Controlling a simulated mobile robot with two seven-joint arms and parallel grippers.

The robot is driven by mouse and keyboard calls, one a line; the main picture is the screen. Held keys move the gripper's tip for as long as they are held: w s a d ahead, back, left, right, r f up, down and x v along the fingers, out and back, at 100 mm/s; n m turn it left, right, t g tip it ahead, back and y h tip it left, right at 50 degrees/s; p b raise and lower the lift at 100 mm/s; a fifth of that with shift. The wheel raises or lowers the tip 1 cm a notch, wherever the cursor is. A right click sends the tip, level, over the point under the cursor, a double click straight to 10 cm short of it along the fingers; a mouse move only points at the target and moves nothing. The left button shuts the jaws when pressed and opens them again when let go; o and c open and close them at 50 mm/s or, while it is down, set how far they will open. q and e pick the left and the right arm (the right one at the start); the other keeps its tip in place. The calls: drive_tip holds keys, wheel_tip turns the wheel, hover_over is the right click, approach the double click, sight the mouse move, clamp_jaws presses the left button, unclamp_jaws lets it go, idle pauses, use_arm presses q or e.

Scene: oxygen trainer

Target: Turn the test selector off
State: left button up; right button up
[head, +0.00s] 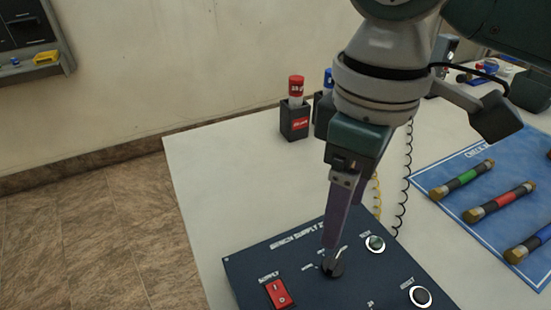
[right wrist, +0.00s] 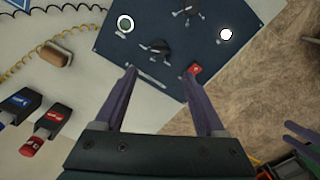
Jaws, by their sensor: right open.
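A dark blue bench supply panel (head: 250,266) lies on the white table, and it also shows in the right wrist view (right wrist: 110,40). A black rotary knob (head: 331,270) sits on it, partly hidden by my right gripper (head: 336,258) in the head view. In the right wrist view the right gripper (right wrist: 160,76) is open and empty, its fingertips short of the same knob (right wrist: 155,47). A second black knob (right wrist: 184,12) is farther off. The knob labels are too small to read. Purple fingers, apparently my left gripper (right wrist: 287,132), show at the right edge of that view.
The panel also carries a red rocker switch (head: 278,293) and round buttons (head: 375,244) (head: 420,297). A red-capped item in a black holder (head: 295,122) stands at the table's back. A blue mat (head: 455,200) with several banded cylinders lies at right. Coiled cords hang behind the gripper.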

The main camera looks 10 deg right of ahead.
sight(335, 260)
drive_tip(key=f, duration=0.2)
drive_tip(key=f+b, duration=0.1)
drive_tip(key=f, duration=0.5)
drive_tip(key=shift+s+d+f+b, duration=0.25)
drive_tip(key=shift+s+b, duration=0.05)
drive_tip(key=shift+f, duration=0.55)
use_arm(q)
drive_tip(key=shift+s+d+f, duration=0.2)
drive_tip(key=shift+f, duration=0.35)
drive_tip(key=shift+s+d+f, duration=0.15)
drive_tip(key=shift+f, duration=0.4)
use_arm(e)
drive_tip(key=shift+w, duration=0.1)
drive_tip(key=shift+c, duration=1.4)
clamp_jaws()
